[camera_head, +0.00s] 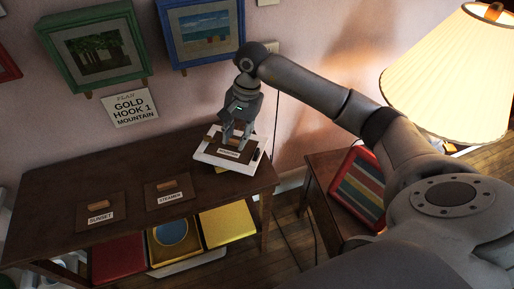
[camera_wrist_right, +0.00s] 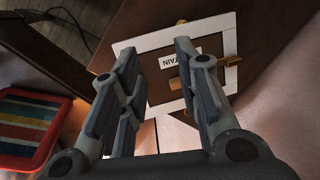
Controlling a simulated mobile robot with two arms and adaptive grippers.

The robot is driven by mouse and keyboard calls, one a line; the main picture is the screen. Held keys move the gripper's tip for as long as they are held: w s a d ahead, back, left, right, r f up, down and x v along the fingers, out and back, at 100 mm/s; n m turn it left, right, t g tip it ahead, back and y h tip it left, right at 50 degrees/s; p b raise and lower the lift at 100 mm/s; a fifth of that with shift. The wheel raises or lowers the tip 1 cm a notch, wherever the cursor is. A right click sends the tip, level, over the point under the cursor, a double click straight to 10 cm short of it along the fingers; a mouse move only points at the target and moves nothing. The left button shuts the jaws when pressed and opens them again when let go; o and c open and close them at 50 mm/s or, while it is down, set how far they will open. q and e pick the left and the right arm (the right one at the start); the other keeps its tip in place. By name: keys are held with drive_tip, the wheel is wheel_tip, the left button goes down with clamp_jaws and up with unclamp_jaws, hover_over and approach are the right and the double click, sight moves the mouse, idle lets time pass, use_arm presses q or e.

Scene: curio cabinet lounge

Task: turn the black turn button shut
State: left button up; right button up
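A white frame (camera_head: 204,157) lies back side up on the dark table. A brown backing panel (camera_head: 218,144) with a white label sits in it; the label also shows in the wrist view (camera_wrist_right: 176,62). My right gripper (camera_head: 236,134) is above the panel, pointing down. In the wrist view its two fingers (camera_wrist_right: 155,55) are apart, with no object held between them. A small dark spot (camera_head: 257,155) at the frame's right side may be the black turn button; I cannot tell how it is turned. A brass-coloured tab (camera_wrist_right: 232,61) shows at the frame's edge. My left gripper is out of view.
Two brown panels, one labelled SUNSET (camera_head: 88,212) and one labelled STEAMER (camera_head: 160,198), lie on the table (camera_head: 60,185). Red and yellow trays (camera_head: 228,224) are below. A side table with a striped picture (camera_head: 355,190) and a lit lamp (camera_head: 455,70) stand right.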

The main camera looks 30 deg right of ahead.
sight(257, 150)
drive_tip(key=d+r+h, duration=0.1)
drive_tip(key=d+h, duration=0.2)
drive_tip(key=d, duration=0.3)
drive_tip(key=shift+g, duration=0.3)
drive_tip(key=f+p, duration=0.1)
drive_tip(key=f, duration=0.9)
drive_tip(key=shift+s+d+f+p, duration=0.1)
drive_tip(key=shift+s+d+p, duration=0.1)
drive_tip(key=shift+p, duration=0.15)
clamp_jaws()
